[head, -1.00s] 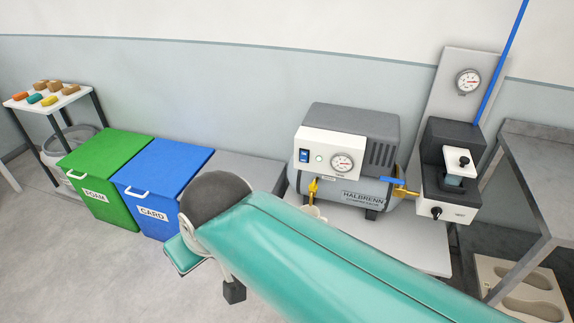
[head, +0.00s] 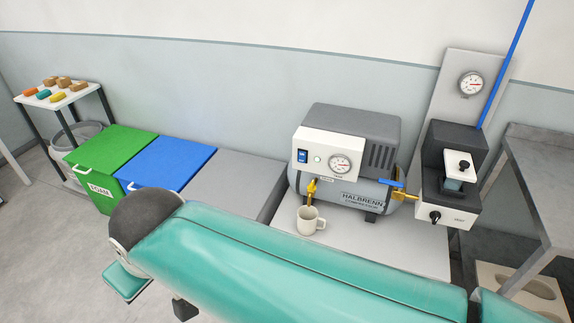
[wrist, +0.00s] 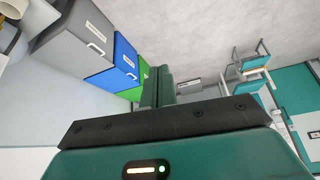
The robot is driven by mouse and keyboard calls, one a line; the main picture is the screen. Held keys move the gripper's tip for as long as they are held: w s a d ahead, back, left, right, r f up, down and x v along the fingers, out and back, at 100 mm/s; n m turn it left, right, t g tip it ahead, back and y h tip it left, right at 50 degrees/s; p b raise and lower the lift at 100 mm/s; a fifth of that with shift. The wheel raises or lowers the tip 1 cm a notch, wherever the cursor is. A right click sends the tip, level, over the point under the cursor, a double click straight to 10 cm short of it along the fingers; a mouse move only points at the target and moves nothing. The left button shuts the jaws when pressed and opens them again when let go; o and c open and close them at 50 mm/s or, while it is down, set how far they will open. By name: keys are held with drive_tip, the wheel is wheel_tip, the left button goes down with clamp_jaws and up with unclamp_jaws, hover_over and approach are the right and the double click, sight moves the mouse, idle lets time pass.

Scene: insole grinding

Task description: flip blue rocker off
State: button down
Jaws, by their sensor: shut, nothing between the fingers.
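The blue rocker (head: 303,156) sits at the left of the white panel on the compressor (head: 345,160), beside a small round light and a gauge. It is in plain view in the head view; which way it is tipped is too small to tell. My gripper (wrist: 158,72) shows in the wrist view with its two green fingers together and nothing between them. It points toward the floor and bins, and the rocker does not show there. In the head view my arm crosses the foreground below the compressor, and I cannot make out the fingers.
A mug (head: 310,221) stands under the brass tap at the compressor's front left. A blue-handled valve (head: 392,183) and a grey-white unit (head: 447,180) are to the right. Green (head: 110,160) and blue (head: 166,163) bins and a grey box (head: 232,185) stand left.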

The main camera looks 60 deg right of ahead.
drive_tip(key=shift+a, duration=0.45)
drive_tip(key=shift+w, duration=0.1)
drive_tip(key=w+d+f+m+t, duration=0.1)
drive_tip(key=w+d+f+m, duration=0.1)
drive_tip(key=w+d, duration=0.45)
drive_tip(key=w+d+f+m+t, duration=0.2)
drive_tip(key=w+d+m, duration=0.1)
drive_tip(key=w, duration=0.6)
drive_tip(key=w+d+f+m+h, duration=0.2)
drive_tip(key=w+d+f+h, duration=0.15)
drive_tip(key=d, duration=0.45)
drive_tip(key=w+d+f+m+h, duration=0.2)
drive_tip(key=d+f+m, duration=0.15)
drive_tip(key=d, duration=0.55)
drive_tip(key=s+d+f+m+g+h, duration=0.1)
drive_tip(key=s+d+f+m+h, duration=0.15)
drive_tip(key=d+f, duration=0.45)
drive_tip(key=s+d+f+m+g+h, duration=0.1)
drive_tip(key=s+d+f+h, duration=0.15)
drive_tip(key=d, duration=0.75)
drive_tip(key=s+d+f+m+g+h, duration=0.2)
drive_tip(key=s+d+f+h, duration=0.3)
drive_tip(key=s+d, duration=0.5)
drive_tip(key=shift+s+d+f+g+h, duration=0.35)
drive_tip(key=shift+d+f+g, duration=0.2)
drive_tip(key=shift+g, duration=0.35)
